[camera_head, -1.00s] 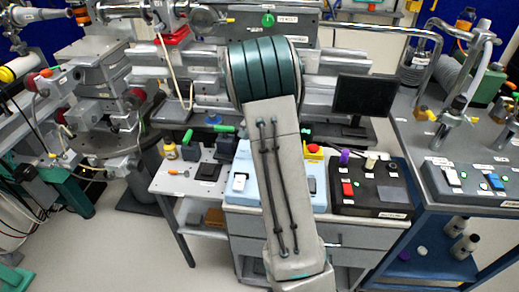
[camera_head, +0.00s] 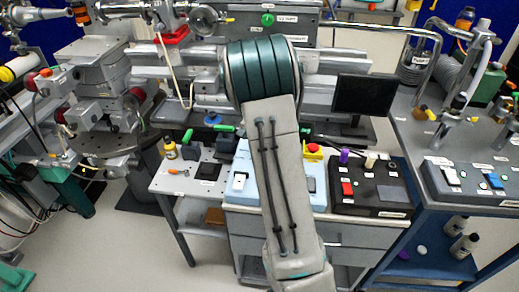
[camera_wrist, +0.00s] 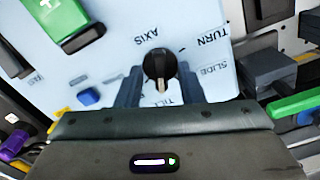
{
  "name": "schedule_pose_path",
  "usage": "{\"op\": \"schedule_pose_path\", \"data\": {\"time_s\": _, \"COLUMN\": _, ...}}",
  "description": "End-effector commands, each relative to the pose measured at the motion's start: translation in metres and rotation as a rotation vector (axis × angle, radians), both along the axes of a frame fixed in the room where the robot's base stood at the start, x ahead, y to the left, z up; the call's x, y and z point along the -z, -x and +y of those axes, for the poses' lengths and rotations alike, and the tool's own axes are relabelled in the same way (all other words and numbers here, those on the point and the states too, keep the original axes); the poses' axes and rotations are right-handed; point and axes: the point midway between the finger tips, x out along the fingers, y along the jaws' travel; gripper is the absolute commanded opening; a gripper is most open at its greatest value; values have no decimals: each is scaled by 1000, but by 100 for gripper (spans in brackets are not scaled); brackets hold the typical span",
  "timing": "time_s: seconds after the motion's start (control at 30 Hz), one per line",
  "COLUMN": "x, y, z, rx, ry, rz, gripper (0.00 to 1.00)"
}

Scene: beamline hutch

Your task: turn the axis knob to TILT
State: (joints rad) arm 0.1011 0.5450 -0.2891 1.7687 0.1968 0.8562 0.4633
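The axis knob (camera_wrist: 158,63) is black and round on a pale blue panel (camera_wrist: 110,20), in the wrist view. Its pale pointer faces down in the picture, towards the partly hidden TILT label (camera_wrist: 172,100). The SLIDE label (camera_wrist: 236,76) and TURN label (camera_wrist: 215,40) lie to the right. My gripper (camera_wrist: 160,72) has one finger on each side of the knob, with what looks like a narrow gap at each side. In the head view the panel (camera_head: 240,168) shows on the bench, but my arm hides the knob and my gripper.
A green switch (camera_wrist: 72,18) and a blue button (camera_wrist: 88,96) sit left of the knob. A green handle (camera_wrist: 298,104) is close at right. In the head view, a black control box (camera_head: 372,190) and a monitor (camera_head: 365,95) stand right of my arm.

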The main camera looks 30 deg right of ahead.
Motion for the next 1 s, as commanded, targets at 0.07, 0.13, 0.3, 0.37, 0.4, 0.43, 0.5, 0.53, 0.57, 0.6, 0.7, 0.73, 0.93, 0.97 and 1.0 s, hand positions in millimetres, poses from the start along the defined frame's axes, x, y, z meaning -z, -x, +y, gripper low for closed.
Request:
{"op": "schedule_pose_path", "data": {"time_s": 0.07, "x": -2, "y": 0, "z": 0, "rx": 0, "ry": 0, "rz": -1, "gripper": 35}}
{"op": "schedule_pose_path", "data": {"time_s": 0.13, "x": -8, "y": -1, "z": 0, "rx": -1, "ry": 0, "rz": -3, "gripper": 35}}
{"op": "schedule_pose_path", "data": {"time_s": 0.3, "x": -38, "y": -1, "z": 0, "rx": 0, "ry": 1, "rz": -6, "gripper": 35}}
{"op": "schedule_pose_path", "data": {"time_s": 0.37, "x": -52, "y": -1, "z": 0, "rx": -1, "ry": 2, "rz": -6, "gripper": 35}}
{"op": "schedule_pose_path", "data": {"time_s": 0.4, "x": -61, "y": -1, "z": 0, "rx": -1, "ry": 1, "rz": -5, "gripper": 35}}
{"op": "schedule_pose_path", "data": {"time_s": 0.43, "x": -69, "y": -1, "z": 0, "rx": -2, "ry": 2, "rz": -6, "gripper": 35}}
{"op": "schedule_pose_path", "data": {"time_s": 0.5, "x": -85, "y": -1, "z": 0, "rx": -1, "ry": 1, "rz": -5, "gripper": 35}}
{"op": "schedule_pose_path", "data": {"time_s": 0.53, "x": -91, "y": -1, "z": 0, "rx": 0, "ry": 1, "rz": -6, "gripper": 35}}
{"op": "schedule_pose_path", "data": {"time_s": 0.57, "x": -98, "y": -1, "z": 0, "rx": 0, "ry": 1, "rz": -6, "gripper": 35}}
{"op": "schedule_pose_path", "data": {"time_s": 0.6, "x": -105, "y": -1, "z": 0, "rx": 0, "ry": 1, "rz": -4, "gripper": 35}}
{"op": "schedule_pose_path", "data": {"time_s": 0.7, "x": -121, "y": 0, "z": 0, "rx": 0, "ry": 1, "rz": -2, "gripper": 35}}
{"op": "schedule_pose_path", "data": {"time_s": 0.73, "x": -125, "y": 0, "z": 0, "rx": 0, "ry": 1, "rz": -2, "gripper": 35}}
{"op": "schedule_pose_path", "data": {"time_s": 0.93, "x": -137, "y": 0, "z": 0, "rx": 0, "ry": 0, "rz": 0, "gripper": 35}}
{"op": "schedule_pose_path", "data": {"time_s": 0.97, "x": -138, "y": 0, "z": 0, "rx": 0, "ry": 0, "rz": 0, "gripper": 35}}
{"op": "schedule_pose_path", "data": {"time_s": 1.0, "x": -138, "y": 0, "z": 0, "rx": 0, "ry": 1, "rz": 1, "gripper": 35}}
